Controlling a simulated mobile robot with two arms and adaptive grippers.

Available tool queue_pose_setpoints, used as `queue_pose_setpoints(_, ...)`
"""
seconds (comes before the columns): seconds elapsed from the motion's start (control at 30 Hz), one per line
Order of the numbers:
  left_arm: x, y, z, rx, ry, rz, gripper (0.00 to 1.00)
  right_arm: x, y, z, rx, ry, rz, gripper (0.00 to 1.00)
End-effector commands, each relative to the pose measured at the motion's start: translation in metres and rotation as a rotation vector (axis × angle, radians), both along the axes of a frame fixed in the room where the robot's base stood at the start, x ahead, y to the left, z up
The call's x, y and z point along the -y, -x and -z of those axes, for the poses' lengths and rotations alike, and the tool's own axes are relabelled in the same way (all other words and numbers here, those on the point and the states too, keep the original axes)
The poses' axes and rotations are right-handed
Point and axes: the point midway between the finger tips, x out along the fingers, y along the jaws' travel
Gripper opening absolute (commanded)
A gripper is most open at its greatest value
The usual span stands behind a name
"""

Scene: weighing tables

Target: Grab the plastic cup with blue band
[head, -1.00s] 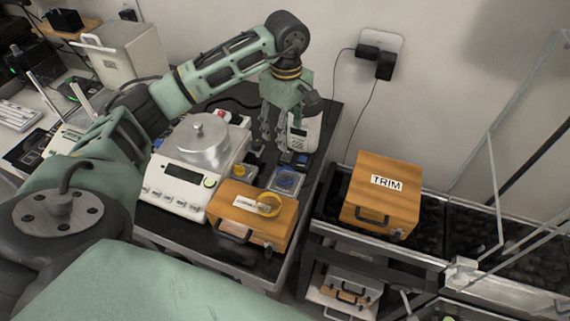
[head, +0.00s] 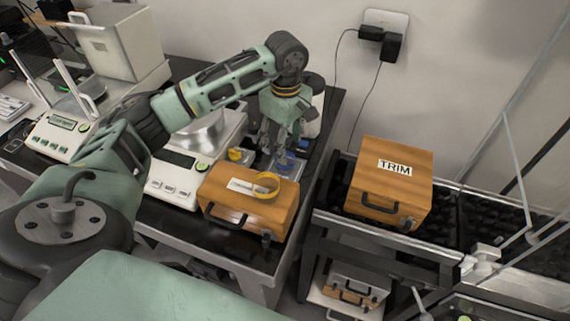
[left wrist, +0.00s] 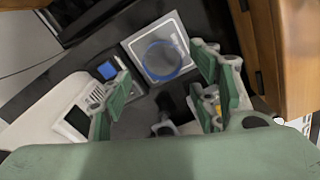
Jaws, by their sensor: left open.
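The clear plastic cup with the blue band (head: 286,161) stands on a pale square pad at the back right of the black table, partly hidden by my left gripper in the head view. In the left wrist view the cup (left wrist: 162,60) shows as a blue ring from above, on the pale square pad (left wrist: 133,44). My left gripper (head: 278,153) points down close to the cup, its fingers spread and nothing between them. In the left wrist view the open fingers (left wrist: 160,88) lie on either side, with the cup ahead of their tips. My right gripper is not in view.
A wooden case (head: 240,205) with a yellow-banded cup (head: 267,185) on top stands in front of the cup. A balance (head: 170,185) is to the left. A wooden TRIM box (head: 390,185) sits on the dark rack to the right.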

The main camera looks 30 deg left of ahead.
Motion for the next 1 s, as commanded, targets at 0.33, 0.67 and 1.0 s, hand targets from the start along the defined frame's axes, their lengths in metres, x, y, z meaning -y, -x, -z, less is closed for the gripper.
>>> queue_pose_setpoints(0.33,0.001,0.0,0.046,-0.003,0.002,-0.001,0.56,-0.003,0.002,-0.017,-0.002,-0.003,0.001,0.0)
queue_pose_setpoints(0.67,0.001,-0.001,0.059,0.001,0.0,0.001,0.56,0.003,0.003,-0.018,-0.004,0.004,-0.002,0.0)
queue_pose_setpoints(1.0,0.001,-0.001,0.059,0.001,0.0,0.001,0.29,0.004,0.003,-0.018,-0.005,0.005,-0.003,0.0)
